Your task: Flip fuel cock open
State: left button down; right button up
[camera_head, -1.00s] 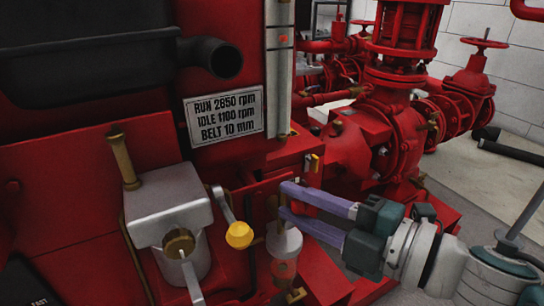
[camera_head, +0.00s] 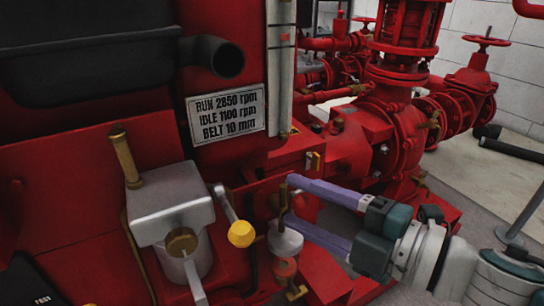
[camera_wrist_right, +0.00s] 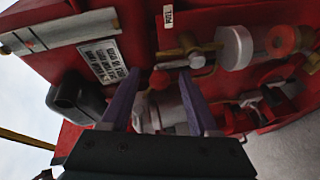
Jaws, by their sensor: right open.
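The fuel cock appears to be the small brass valve (camera_wrist_right: 190,50) beside a grey filter body in the right wrist view. In the head view the small brass and red part (camera_head: 283,200) is above the grey filter (camera_head: 285,239), partly hidden by my fingers. My right gripper (camera_head: 291,198) is open, with its fingertips on either side of this part. I cannot tell whether a finger touches it. It also shows in the right wrist view (camera_wrist_right: 159,74). My left gripper is out of view.
A lever with a yellow knob (camera_head: 241,233) and a grey housing (camera_head: 170,205) with a brass tube stand left of my fingertips. A sign (camera_head: 226,115) is on the red engine panel. Red pump pipework (camera_head: 390,130) fills the back right.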

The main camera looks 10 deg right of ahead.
jog(key=p+v, duration=0.2)
jog(key=v, duration=0.7)
jog(key=shift+s, duration=0.1)
